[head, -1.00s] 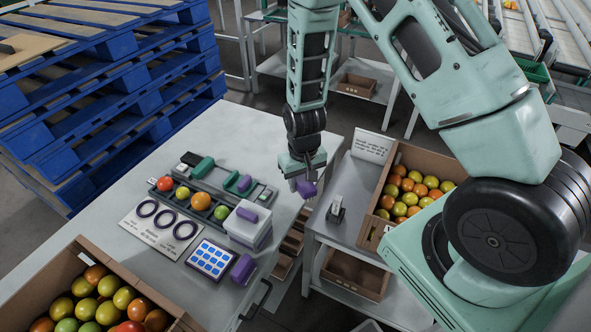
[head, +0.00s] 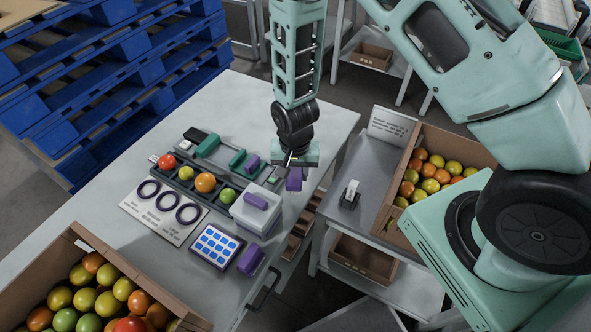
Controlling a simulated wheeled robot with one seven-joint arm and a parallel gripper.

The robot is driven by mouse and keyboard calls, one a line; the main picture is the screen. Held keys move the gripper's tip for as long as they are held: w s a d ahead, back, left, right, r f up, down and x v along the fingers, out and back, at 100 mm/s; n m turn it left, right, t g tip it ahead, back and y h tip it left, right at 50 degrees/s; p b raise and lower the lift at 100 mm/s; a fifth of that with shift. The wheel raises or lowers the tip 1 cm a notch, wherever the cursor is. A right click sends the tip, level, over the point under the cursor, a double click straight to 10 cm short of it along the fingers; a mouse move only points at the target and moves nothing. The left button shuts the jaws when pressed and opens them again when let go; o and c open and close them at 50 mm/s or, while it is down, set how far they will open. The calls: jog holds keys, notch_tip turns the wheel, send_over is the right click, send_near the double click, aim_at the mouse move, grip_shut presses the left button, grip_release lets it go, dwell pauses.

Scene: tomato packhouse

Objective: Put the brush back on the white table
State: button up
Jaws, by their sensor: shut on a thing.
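My gripper (head: 295,168) points down and is shut on a purple-handled thing, seemingly the brush (head: 294,182). The brush hangs below the fingers; its bristles cannot be made out. The white table (head: 335,110) fills the left and middle of the head view. My gripper appears above this table's right side, to the right of a white box with a purple handle (head: 256,200). The brush looks held up, apart from the tabletop, though its exact height is hard to tell.
A tray with tomatoes (head: 204,183), a card with purple rings (head: 166,208), a blue-keyed pad (head: 216,247) and a purple block (head: 250,260) stand on the white table. A grey side table (head: 345,228) carries a small holder (head: 350,194) and a tomato crate (head: 449,142).

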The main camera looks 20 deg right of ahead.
jog(key=shift+f+b, duration=1.8)
jog(key=shift+f, duration=1.1)
jog(key=shift+f, duration=0.35)
jog(key=o, duration=1.2)
jog(key=c, duration=0.3)
jog(key=shift+r, duration=0.15)
jog(key=shift+r+p, duration=2.5)
jog(key=shift+r, duration=0.95)
jog(key=shift+f, duration=0.1)
